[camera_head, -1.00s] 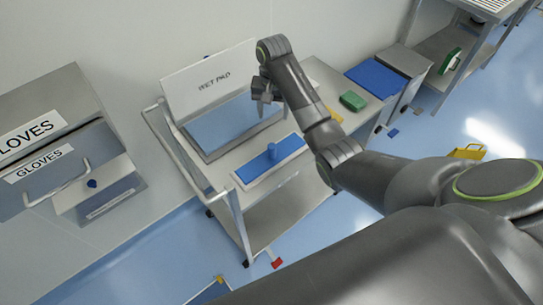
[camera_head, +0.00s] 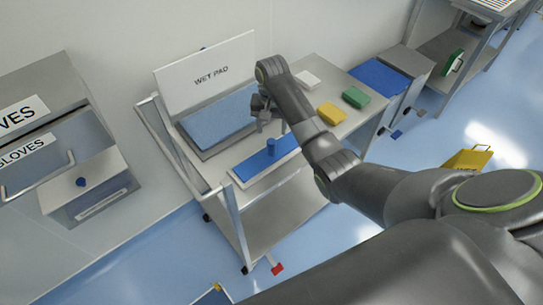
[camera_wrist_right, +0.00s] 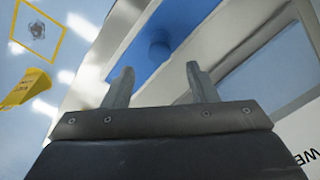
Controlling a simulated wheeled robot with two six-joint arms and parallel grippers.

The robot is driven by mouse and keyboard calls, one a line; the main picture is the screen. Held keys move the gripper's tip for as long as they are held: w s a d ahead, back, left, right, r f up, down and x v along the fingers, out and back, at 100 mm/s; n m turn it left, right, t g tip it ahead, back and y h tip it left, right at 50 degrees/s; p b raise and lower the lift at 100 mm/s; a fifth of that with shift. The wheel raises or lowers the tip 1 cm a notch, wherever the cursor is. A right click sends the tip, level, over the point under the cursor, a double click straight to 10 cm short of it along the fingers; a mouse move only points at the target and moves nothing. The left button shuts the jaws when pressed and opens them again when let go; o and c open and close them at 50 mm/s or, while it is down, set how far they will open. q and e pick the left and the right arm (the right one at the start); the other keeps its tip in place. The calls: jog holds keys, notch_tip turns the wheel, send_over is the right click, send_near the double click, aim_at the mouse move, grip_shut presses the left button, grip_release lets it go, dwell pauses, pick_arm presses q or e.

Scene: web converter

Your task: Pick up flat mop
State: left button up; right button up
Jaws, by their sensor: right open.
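The flat mop is a long blue pad (camera_head: 251,167) with a short upright blue knob (camera_head: 271,146). It lies on the top of a metal cart along its front edge. My right gripper (camera_head: 264,122) is just above and behind the knob in the head view, apart from it and empty. In the right wrist view the fingers of my right gripper (camera_wrist_right: 160,82) are spread open. The mop's blue knob (camera_wrist_right: 158,48) shows beyond the gap between them, with the pad (camera_wrist_right: 130,28) around it. My left gripper is not in view.
Behind the mop, a tray with a blue pad (camera_head: 218,118) stands by a WET PAD sign (camera_head: 207,77). Yellow (camera_head: 331,113), green (camera_head: 355,97) and white (camera_head: 307,79) blocks lie right of my arm. A cart rail (camera_head: 160,135) borders the left.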

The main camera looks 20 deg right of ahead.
aim_at(272, 141)
jog(key=f, duration=0.1)
jog(key=f+p, duration=0.1)
jog(key=f, duration=0.3)
jog(key=shift+s+a+f, duration=0.15)
jog(key=shift+s+f, duration=0.1)
jog(key=shift+s, duration=0.05)
jog(key=shift+f, duration=0.45)
grip_shut()
